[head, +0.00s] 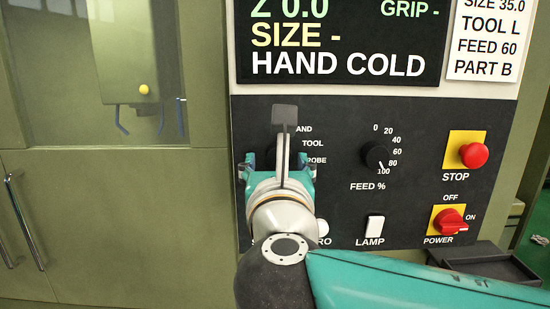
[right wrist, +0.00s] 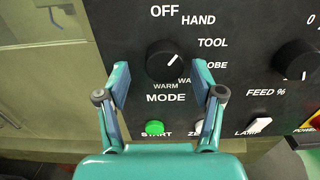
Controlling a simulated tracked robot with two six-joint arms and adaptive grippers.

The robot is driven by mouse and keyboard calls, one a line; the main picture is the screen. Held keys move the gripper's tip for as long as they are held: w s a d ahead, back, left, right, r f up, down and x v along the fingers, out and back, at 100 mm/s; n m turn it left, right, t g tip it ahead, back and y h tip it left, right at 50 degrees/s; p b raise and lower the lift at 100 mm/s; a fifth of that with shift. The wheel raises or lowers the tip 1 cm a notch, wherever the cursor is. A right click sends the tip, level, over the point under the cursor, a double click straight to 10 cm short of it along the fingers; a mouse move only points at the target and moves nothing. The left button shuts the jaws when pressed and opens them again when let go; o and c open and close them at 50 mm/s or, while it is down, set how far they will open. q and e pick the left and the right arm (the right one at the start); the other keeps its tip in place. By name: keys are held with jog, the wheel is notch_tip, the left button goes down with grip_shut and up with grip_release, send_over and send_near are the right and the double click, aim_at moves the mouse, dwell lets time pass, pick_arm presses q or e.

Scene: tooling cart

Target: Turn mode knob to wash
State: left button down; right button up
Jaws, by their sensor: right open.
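The black mode knob (right wrist: 165,60) shows in the right wrist view below the OFF label. Its white pointer line slants up and right, roughly between HAND and TOOL. The WASH label (right wrist: 184,81), at the knob's lower right, is partly covered by a finger. My right gripper (right wrist: 161,84) is open, with one finger to each side of the knob's lower area and a gap to the knob on both sides. In the head view my right gripper (head: 279,163) and wrist hide the knob. My left gripper is not in view.
The feed dial (head: 377,156) is right of the knob. The green START button (right wrist: 155,128) is below the knob. A display (head: 340,40) is above.

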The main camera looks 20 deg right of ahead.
jog(key=shift+w+d, duration=0.3)
jog(key=shift+w, duration=0.1)
jog(key=shift+s, duration=0.1)
jog(key=c, duration=1)
jog(key=shift+d, duration=0.15)
jog(key=shift+c, duration=0.7)
